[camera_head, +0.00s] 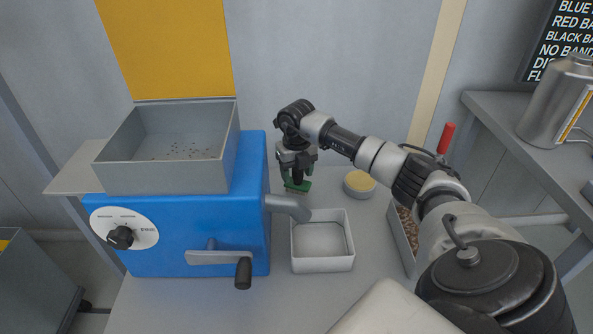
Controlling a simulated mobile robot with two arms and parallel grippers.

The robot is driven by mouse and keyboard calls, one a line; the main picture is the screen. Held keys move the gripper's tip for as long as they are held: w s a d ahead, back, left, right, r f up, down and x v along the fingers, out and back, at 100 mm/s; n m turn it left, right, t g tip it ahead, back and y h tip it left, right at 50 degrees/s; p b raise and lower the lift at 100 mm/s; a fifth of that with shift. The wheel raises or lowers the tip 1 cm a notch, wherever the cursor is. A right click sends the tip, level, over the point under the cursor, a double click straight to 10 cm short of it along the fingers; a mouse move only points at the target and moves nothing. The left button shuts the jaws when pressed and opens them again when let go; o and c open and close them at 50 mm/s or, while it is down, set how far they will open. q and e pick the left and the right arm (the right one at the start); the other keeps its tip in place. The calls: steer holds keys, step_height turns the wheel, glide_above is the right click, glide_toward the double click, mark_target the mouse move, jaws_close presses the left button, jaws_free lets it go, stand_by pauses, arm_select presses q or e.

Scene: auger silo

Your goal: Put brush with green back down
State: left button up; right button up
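The brush with the green back (298,186) is at the back of the grey table, right of the blue machine. My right gripper (297,174) points down directly over it, with its fingers at the green back. The fingers look closed around the brush, though they are small and dark here. The brush is at or very near the table top; I cannot tell whether it touches. My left gripper is not in view.
The blue machine (190,235) with a grey hopper (165,175) and spout fills the left. A white square tray (322,264) stands below the spout. A round tub (359,183) is right of the brush. A grain-filled bin (400,236) lies farther right, partly behind my arm.

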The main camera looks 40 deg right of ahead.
steer(key=shift+r, duration=0.3)
step_height(320, 180, up, 12)
steer(key=shift+s, duration=0.15)
steer(key=shift+f, duration=0.1)
stand_by(0.5)
